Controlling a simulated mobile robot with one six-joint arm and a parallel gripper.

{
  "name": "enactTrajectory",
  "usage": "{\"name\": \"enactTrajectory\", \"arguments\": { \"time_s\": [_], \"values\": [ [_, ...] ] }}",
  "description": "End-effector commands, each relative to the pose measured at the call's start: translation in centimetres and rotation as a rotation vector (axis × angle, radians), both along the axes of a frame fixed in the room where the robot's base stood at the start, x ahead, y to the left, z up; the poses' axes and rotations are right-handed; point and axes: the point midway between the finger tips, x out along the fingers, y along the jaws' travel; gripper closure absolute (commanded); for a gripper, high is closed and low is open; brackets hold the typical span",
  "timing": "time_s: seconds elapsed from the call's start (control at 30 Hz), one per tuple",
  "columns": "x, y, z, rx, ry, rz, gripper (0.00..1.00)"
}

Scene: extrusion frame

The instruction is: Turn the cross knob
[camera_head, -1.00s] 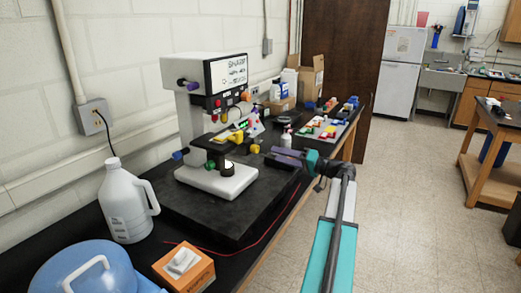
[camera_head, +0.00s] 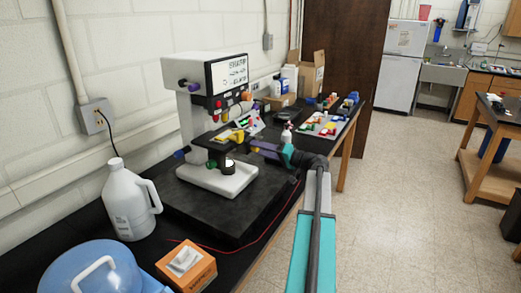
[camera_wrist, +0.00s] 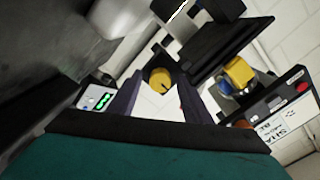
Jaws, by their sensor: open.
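A white machine (camera_head: 205,105) stands on the dark bench with a sign on its upper housing. In the wrist view a yellow knob (camera_wrist: 161,80) shows between the two fingers of my gripper (camera_wrist: 157,84); I cannot tell whether the fingers touch it, and its cross shape is not clear. My gripper also shows in the head view (camera_head: 255,147), level at the right side of the machine, hiding most of that knob. My gripper is open and holds nothing. A second yellow part (camera_wrist: 238,72) lies right of the fingers in the wrist view.
A white jug (camera_head: 128,205), an orange box (camera_head: 186,265) and a blue container (camera_head: 85,272) stand at the near left. A tray with colored parts (camera_head: 322,124) and a spray bottle (camera_head: 286,135) are farther back.

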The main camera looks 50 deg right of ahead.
Motion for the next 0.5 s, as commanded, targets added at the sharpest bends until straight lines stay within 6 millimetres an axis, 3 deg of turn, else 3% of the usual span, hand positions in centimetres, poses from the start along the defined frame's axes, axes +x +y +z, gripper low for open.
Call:
{"name": "enactTrajectory", "arguments": {
  "time_s": [0.1, 0.33, 0.5],
  "values": [
    [-0.04, -0.02, 0.0, 0.0, 0.0, 0.0, 0.59],
    [-0.07, -0.05, 0.01, 0.0, 0.0, 0.0, 0.96],
    [-0.18, -0.04, -0.01, 0.004, 0.002, -0.001, 0.96]
  ]
}}
